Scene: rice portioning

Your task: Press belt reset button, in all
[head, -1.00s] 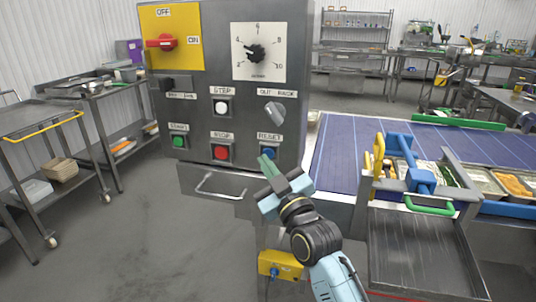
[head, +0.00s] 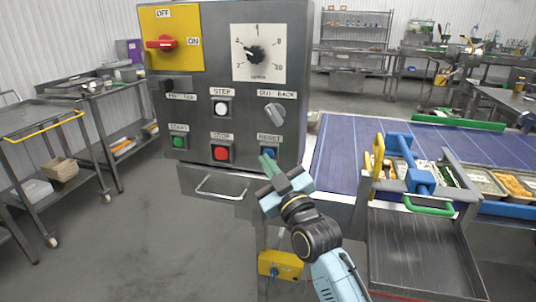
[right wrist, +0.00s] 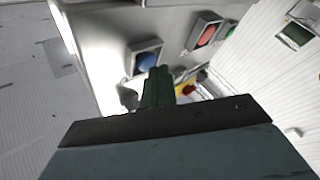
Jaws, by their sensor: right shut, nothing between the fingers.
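The reset button (head: 267,152) is blue, in a square frame under the RESET label at the lower right of the grey control panel (head: 190,115). It also shows in the right wrist view (right wrist: 146,62), just beyond the fingertips. My right gripper (head: 268,164) is shut and empty, its green fingers pointing up at the reset button from just below. In the right wrist view its fingers (right wrist: 158,82) overlap the lower edge of the button's frame. I cannot tell whether they touch it. My left gripper is out of view.
The red stop button (head: 220,153) and green start button (head: 179,142) are left of reset. A knob (head: 275,114) is above. A drawer handle (head: 220,189) juts out below the panel. The blue belt (head: 345,150) with food trays lies to the right. Steel carts (head: 45,120) stand left.

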